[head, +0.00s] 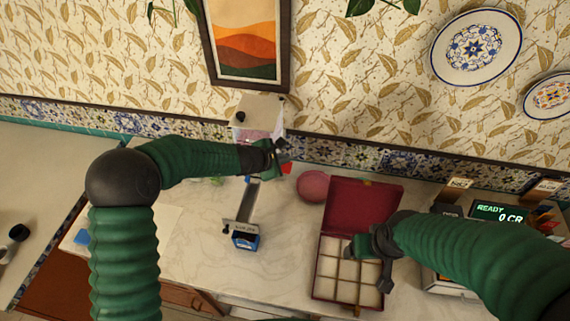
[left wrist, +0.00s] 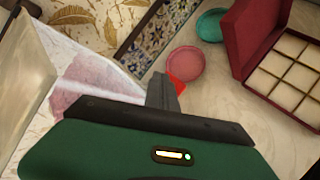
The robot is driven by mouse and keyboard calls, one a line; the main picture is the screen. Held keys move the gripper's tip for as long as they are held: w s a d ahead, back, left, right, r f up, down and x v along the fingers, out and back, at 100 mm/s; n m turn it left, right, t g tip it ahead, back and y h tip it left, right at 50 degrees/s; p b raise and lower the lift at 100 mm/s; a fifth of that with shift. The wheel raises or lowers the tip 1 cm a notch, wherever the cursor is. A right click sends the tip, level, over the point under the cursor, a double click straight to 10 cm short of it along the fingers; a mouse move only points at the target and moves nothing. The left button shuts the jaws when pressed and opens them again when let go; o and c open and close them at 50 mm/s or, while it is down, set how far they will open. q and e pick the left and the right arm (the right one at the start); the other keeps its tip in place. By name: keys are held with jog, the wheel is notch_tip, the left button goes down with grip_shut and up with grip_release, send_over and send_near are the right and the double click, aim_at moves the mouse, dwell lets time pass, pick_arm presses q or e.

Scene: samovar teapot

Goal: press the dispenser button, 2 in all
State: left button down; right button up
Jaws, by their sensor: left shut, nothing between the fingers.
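A pale box-shaped dispenser (head: 262,108) with a pinkish lower part and a dark knob stands against the back wall. It also shows, cut off, at the left of the left wrist view (left wrist: 22,85). A small red piece (head: 287,168) shows just below my left gripper (head: 279,153). In the left wrist view the red piece (left wrist: 177,88) is partly hidden behind the shut, empty fingers (left wrist: 163,92). I cannot tell whether they touch it, and no button is clearly visible. My right gripper (head: 378,262) is over the red box; its finger gap is unclear.
An open dark red box (head: 363,204) with pale compartments sits at right centre. A pink round dish (head: 313,186) lies left of its lid. A small blue-and-grey device (head: 245,238) stands in front. A machine display (head: 499,214) reads "READY 0 CR". Bare counter (head: 195,255) lies at left.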

aim_at(283, 168)
pick_arm(q)
notch_tip(283, 168, up, 5)
jog(key=p, duration=0.5)
jog(key=shift+r, duration=0.15)
jog(key=shift+f, duration=0.2)
jog(key=shift+r, duration=0.2)
dwell(2.1)
jog(key=shift+r+p, duration=0.3)
jog(key=shift+r, duration=1.4)
jog(key=shift+f, duration=0.15)
